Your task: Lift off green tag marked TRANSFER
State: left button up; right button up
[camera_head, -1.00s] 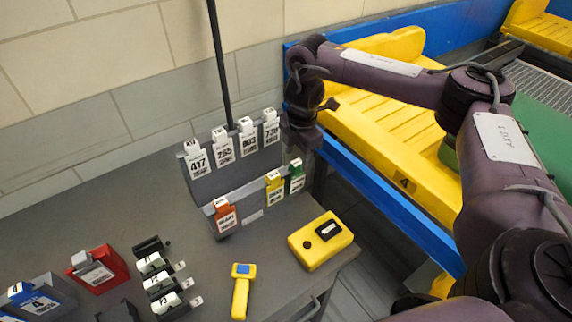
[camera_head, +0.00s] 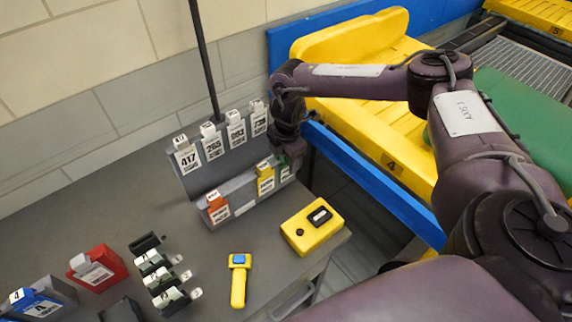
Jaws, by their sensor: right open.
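The green tag (camera_head: 286,174) hangs at the right end of the lower row of the grey tag rack (camera_head: 240,188). Its white label shows, but its upper part is mostly hidden by my right gripper, and its print is too small to read. My right gripper (camera_head: 292,155) points down over the top of this tag, open. I cannot tell whether its fingers are around the tag or touching it. A yellow tag (camera_head: 265,180) hangs just left of the green one. My left gripper is out of view.
An orange tag (camera_head: 218,211) hangs in the lower row; white numbered tags (camera_head: 213,146) hang above. A yellow box (camera_head: 312,230) and yellow handheld tool (camera_head: 239,280) lie on the grey table (camera_head: 110,210). The blue conveyor rail (camera_head: 375,187) runs at right.

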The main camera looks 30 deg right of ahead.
jog(key=c, duration=1.1)
jog(key=shift+o, duration=0.2)
jog(key=shift+r, duration=0.15)
jog(key=shift+r+b, duration=0.35)
jog(key=shift+r, duration=0.25)
jog(key=r+b, duration=0.1)
jog(key=r, duration=0.1)
jog(key=s+r+b, duration=0.1)
jog(key=r, duration=0.2)
jog(key=shift+s+r, duration=0.1)
jog(key=shift+r, duration=0.05)
jog(key=s+d, duration=0.1)
jog(key=s, duration=1.2)
jog(key=shift+s+r+b, duration=0.15)
jog(key=shift+b, duration=0.2)
jog(key=shift+r, duration=0.1)
notch_tip(320, 180, up, 6)
jog(key=p, duration=0.7)
jog(key=shift+r, duration=0.15)
